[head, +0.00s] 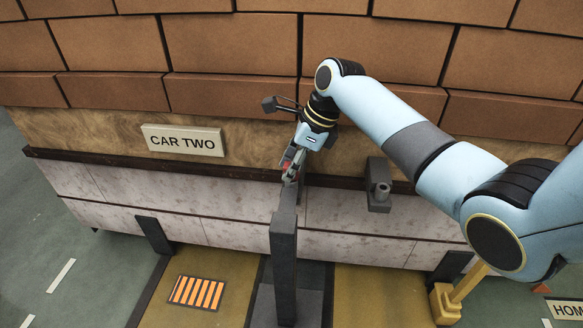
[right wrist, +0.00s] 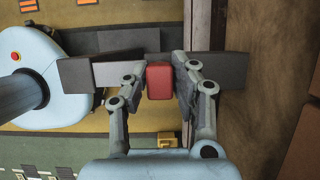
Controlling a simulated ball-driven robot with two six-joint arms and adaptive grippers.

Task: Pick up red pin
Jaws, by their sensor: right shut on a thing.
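The red pin (right wrist: 160,80) shows in the right wrist view as a small red block between the two fingers of my right gripper (right wrist: 159,85). The fingers are shut on it from both sides. In the head view my right gripper (head: 291,168) is at the top end of a dark grey post (head: 284,240), near the wall. My left gripper is not in view.
A brick wall (head: 230,50) with a "CAR TWO" sign (head: 183,141) stands behind a pale ledge (head: 120,200). A grey bracket (head: 378,186) is on the ledge to the right. An orange striped patch (head: 197,292) and a yellow fixture (head: 446,303) lie below.

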